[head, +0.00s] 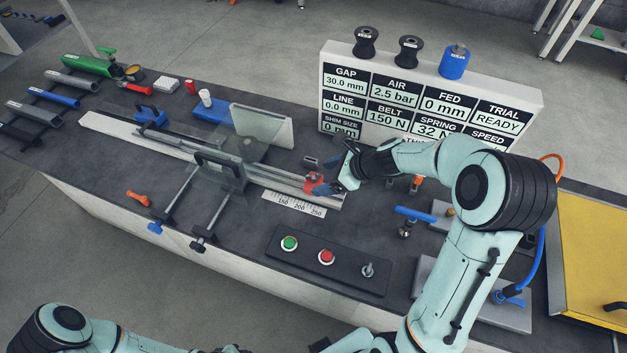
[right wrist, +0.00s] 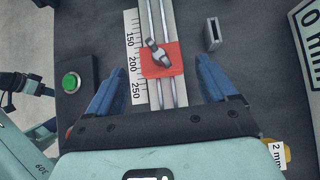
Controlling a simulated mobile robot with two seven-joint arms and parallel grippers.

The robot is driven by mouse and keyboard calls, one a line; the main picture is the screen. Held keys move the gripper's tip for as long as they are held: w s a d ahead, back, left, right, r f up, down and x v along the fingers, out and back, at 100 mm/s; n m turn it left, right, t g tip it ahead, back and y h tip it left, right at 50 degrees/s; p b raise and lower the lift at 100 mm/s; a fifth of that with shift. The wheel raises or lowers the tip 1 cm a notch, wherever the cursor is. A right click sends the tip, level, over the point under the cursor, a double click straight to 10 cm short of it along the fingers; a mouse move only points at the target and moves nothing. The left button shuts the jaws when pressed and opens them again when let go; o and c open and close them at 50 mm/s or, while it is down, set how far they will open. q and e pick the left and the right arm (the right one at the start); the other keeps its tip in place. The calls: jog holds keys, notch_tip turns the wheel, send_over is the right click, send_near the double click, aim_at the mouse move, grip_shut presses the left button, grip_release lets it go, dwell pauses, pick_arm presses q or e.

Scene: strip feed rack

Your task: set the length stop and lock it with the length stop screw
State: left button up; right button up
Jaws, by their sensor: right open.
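The length stop is a red block (head: 318,185) across the twin rails near their right end, beside the white scale (head: 293,204). Nothing is gripped, and any contact cannot be told. My left arm shows at the bottom left of the head view, its gripper out of sight.
A clear guard with a black handle (head: 218,160) spans the rail to the left. A button panel (head: 326,260) lies in front. The display board (head: 425,98) stands behind. A slotted grey block (right wrist: 213,34) stands right of the rails. A blue-handled tool (head: 413,214) is nearby.

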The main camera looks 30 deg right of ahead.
aim_at(317, 180)
jog(key=x, duration=0.5)
jog(key=shift+w+f, duration=0.15)
